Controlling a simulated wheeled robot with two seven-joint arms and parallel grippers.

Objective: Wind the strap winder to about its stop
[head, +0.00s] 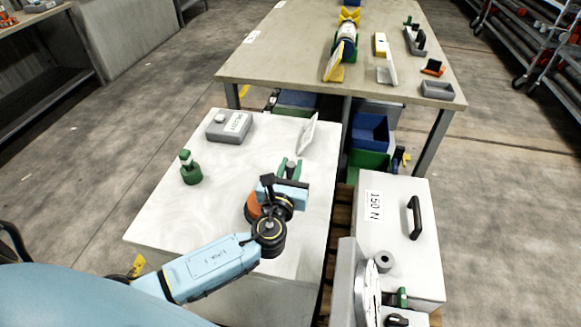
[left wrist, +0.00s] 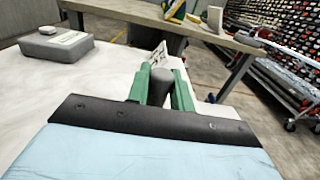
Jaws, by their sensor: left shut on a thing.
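My left gripper (head: 290,167) reaches over the white worktop, with its two green fingers on either side of a dark grey upright knob (left wrist: 161,86). The fingers are shut on this knob, which looks like the winder's crank handle. An orange-brown round part (head: 253,207), perhaps the winder's drum, shows partly beside my wrist. My wrist and forearm hide most of what lies under them, so the strap and the stop cannot be made out. My right gripper is not seen.
On the white worktop (head: 160,222) stand a grey labelled box (head: 230,127), a green bottle-shaped thing (head: 190,169) and a tilted white plate (head: 308,134). A white case (head: 398,215) marked 150 N with a black handle is at right. A long table (head: 290,62) stands behind.

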